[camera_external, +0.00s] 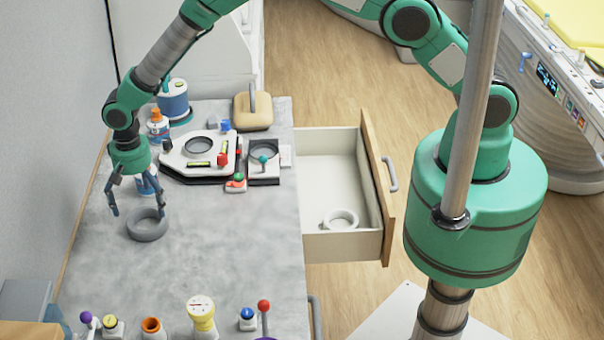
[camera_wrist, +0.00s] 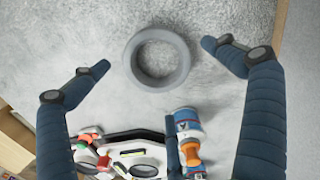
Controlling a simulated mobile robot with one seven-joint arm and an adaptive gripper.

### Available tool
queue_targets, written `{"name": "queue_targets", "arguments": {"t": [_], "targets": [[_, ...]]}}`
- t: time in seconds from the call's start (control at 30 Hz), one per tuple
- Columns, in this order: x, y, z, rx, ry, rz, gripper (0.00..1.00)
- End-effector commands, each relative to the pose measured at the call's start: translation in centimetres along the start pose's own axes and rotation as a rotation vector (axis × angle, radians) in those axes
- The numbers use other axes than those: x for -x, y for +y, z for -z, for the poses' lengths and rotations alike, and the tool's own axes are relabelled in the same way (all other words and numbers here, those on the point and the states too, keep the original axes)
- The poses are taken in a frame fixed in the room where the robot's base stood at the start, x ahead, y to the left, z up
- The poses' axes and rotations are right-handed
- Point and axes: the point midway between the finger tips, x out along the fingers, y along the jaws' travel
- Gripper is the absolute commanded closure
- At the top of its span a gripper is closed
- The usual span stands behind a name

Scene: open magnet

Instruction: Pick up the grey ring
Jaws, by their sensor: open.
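The grey ring (camera_external: 147,227) lies flat on the grey counter, toward its left side. In the wrist view the ring (camera_wrist: 133,62) lies between the two fingers, nearer the right one, with counter visible through its hole. My gripper (camera_external: 138,213) is open and empty above the ring, pointing down. In the wrist view the fingers of my gripper (camera_wrist: 156,57) are spread wide on both sides of the ring, and neither appears to touch it. The exact height of the fingertips over the counter is hard to tell.
A bottle with an orange neck (camera_wrist: 190,150) and a white device panel (camera_external: 200,152) stand behind the ring. An open drawer (camera_external: 345,245) holds a white ring (camera_external: 340,219). Several knobs and a gauge (camera_external: 201,312) line the front. The counter's middle (camera_external: 235,240) is clear.

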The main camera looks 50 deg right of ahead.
Motion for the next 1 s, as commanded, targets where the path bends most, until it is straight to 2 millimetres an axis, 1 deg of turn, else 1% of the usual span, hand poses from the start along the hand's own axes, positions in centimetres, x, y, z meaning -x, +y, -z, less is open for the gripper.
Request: {"name": "queue_targets", "arguments": {"t": [0.17,0.27,0.7,1.0], "targets": [[-0.2,0.0,0.0,0.0,0.0,-0.001,0.0],[-0.7,0.1,0.0,0.0,-0.001,-0.002,0.0],[-4.7,0.2,0.0,0.0,-0.001,-0.001,0.0],[-5.2,0.1,0.0,0.0,0.0,0.0,0.0]]}}
